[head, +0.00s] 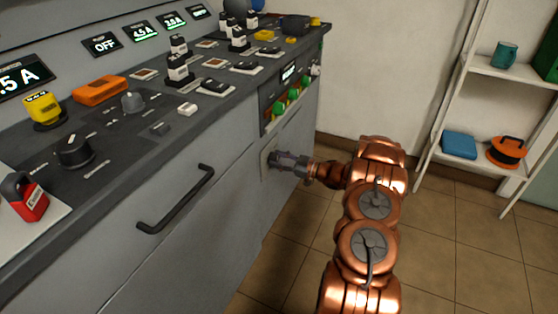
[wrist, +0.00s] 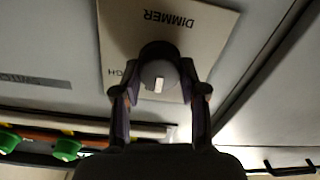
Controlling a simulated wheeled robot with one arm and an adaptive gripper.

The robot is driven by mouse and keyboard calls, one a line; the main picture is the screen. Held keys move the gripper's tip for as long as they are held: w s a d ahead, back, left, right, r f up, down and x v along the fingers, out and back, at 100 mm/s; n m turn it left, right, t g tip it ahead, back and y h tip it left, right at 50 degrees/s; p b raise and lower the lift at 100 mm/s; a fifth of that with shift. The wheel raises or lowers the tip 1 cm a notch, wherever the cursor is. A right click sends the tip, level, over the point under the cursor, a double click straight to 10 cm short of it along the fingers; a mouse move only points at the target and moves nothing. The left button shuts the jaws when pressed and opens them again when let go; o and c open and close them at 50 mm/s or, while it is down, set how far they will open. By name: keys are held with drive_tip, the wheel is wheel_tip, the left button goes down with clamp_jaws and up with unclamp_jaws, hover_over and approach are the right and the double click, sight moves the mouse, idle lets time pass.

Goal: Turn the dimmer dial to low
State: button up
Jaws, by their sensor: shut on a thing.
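The dimmer dial (wrist: 159,74) is a dark round knob with a grey face and a white mark. It sits on a pale plate (wrist: 208,35) on the grey cabinet front. In the wrist view the plate's word DIMMER is upside down, and the white mark points down in the picture. Part of a second label, apparently HIGH, shows left of the dial; the right side is hidden by a finger. My gripper (wrist: 160,80) is shut on the dial, a finger on each side. In the head view my gripper (head: 287,162) hides the dial, and the plate's edge (head: 265,163) shows.
Green knobs (head: 293,94) sit on the panel above the plate. A black handle (head: 178,200) sticks out from the cabinet at the left. A shelf (head: 500,70) stands at the right by the wall. The tiled floor (head: 455,240) between is clear.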

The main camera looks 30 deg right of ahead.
drive_tip(key=n, duration=0.3)
drive_tip(key=shift+n+b, duration=0.3)
drive_tip(key=n+b, duration=0.1)
drive_tip(key=n, duration=0.1)
drive_tip(key=shift+f+n, duration=0.1)
drive_tip(key=shift+n, duration=0.3)
drive_tip(key=n+b, duration=0.3)
drive_tip(key=n, duration=0.1)
drive_tip(key=shift+n+b, duration=0.5)
drive_tip(key=o, duration=1.1)
drive_tip(key=shift+o, duration=0.2)
drive_tip(key=shift+s, duration=0.1)
drive_tip(key=v, duration=1.2)
